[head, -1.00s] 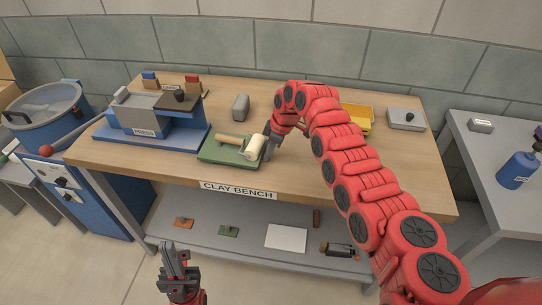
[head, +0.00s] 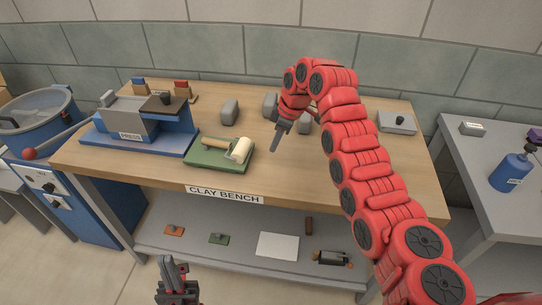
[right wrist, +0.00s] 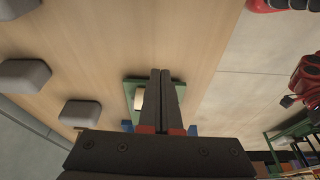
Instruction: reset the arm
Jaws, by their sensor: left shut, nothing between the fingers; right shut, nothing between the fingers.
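My right arm reaches in from the right in the head view. Its gripper (head: 279,138) is shut and empty above the wooden clay bench (head: 350,160), right of the green board. In the right wrist view its shut fingers (right wrist: 160,75) cover part of the green board (right wrist: 181,93). My left gripper (head: 172,265) is at the bottom of the head view, low in front of the bench, shut and empty.
The blue press (head: 145,137) stands at left. Grey blocks (head: 229,112) sit further back, one (head: 304,123) partly behind my right arm. A grey side table (head: 480,155) holds a blue bottle (head: 511,172).

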